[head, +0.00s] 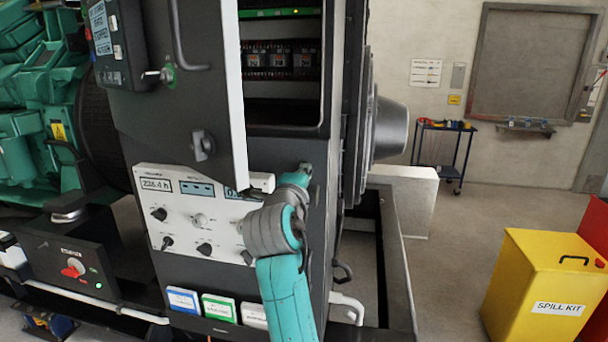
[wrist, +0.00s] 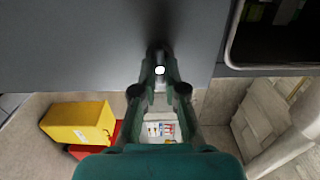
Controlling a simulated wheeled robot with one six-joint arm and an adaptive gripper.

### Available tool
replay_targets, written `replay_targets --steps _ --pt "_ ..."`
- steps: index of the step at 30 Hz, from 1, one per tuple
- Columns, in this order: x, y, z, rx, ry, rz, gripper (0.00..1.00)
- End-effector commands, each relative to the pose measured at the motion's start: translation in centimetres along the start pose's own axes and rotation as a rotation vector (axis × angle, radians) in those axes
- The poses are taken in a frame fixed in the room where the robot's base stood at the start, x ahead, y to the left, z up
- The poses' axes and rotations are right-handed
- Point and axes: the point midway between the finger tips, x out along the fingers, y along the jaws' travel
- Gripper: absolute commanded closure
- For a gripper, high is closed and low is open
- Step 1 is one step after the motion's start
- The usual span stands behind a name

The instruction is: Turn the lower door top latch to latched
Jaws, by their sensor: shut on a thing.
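The lower door (head: 318,215) is the dark front panel of the cabinet, below the open upper compartment. The lower door top latch (wrist: 158,48) is a small dark part on the grey panel in the wrist view, with a bright white spot at its near end. My gripper (wrist: 160,74) is shut on this latch, its fingers on either side of it. In the head view my gripper (head: 304,170) is at the upper right of the lower door, and my teal and grey arm hides part of the panel. The latch's exact turn angle is hard to tell.
The upper door (head: 238,100) stands open, its edge toward me, left of my gripper. A white control panel (head: 190,215) with knobs is left of my arm. A yellow spill kit bin (head: 545,290) stands at the right.

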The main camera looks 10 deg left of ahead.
Motion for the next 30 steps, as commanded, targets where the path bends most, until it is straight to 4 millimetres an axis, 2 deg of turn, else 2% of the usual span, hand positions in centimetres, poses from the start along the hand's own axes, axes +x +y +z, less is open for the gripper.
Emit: replay_targets --steps 15,16,20,30 --pt "0.09 -0.38 0.13 0.024 -0.005 -0.008 1.00" --pt "0.09 -0.38 0.14 0.024 -0.005 -0.008 0.87" --pt "0.09 -0.30 0.13 0.024 -0.004 -0.006 0.55" --pt "-0.09 -0.14 0.09 0.021 -0.002 -0.003 0.54"
